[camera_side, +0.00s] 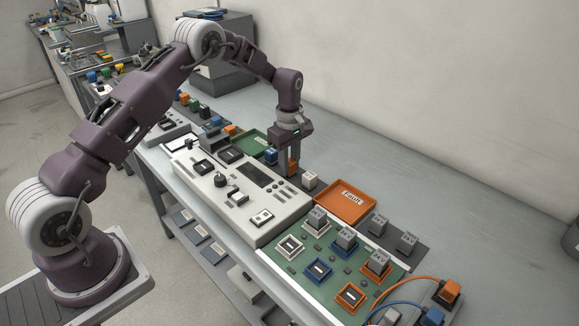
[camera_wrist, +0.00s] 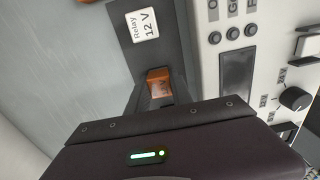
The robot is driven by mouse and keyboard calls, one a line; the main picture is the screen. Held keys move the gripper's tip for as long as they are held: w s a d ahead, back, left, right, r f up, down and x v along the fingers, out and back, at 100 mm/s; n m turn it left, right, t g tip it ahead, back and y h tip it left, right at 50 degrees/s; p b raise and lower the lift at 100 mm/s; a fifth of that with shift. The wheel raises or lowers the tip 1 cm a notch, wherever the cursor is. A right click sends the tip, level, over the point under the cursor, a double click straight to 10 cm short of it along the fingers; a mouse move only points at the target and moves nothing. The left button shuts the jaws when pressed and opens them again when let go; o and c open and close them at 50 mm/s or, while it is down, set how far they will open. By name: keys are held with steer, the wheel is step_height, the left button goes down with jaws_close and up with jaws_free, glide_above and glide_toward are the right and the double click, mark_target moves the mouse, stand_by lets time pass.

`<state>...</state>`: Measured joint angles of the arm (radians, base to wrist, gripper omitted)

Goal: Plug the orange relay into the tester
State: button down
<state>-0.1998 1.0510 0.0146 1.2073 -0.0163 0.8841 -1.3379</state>
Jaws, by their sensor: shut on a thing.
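The orange relay (camera_wrist: 158,83) sits between my finger tips in the wrist view; the fingers partly hide it. My gripper (camera_side: 293,166) points down behind the tester and is shut on the relay.
A blue relay (camera_side: 271,156) and a cream relay (camera_side: 309,180) stand close on either side of my gripper. An orange "Fault" tray (camera_side: 370,207) and a green tray (camera_side: 250,134) lie nearby. A green board (camera_side: 318,248) with grey relays stands front right.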

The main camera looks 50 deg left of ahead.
mark_target(290, 161)
step_height(290, 161, up, 8)
steer(key=shift+f, duration=0.1)
steer(key=shift+s+a+r, duration=0.2)
steer(key=shift+a+r, duration=0.1)
steer(key=shift+r, duration=0.25)
steer(key=shift+s+a+r, duration=0.15)
steer(key=shift+a+r, duration=0.15)
steer(key=shift+r, duration=0.25)
steer(key=s+a, duration=0.4)
steer(key=s, duration=0.2)
steer(key=s+a, duration=0.4)
steer(key=s, duration=0.2)
steer(key=s+a+r, duration=0.1)
steer(key=s+a, duration=0.3)
steer(key=s, duration=0.2)
steer(key=shift+a, duration=0.4)
steer(key=shift+w+f, duration=0.1)
steer(key=shift+f, duration=2.15)
steer(key=shift+f, duration=0.2)
steer(key=shift+f, duration=0.35)
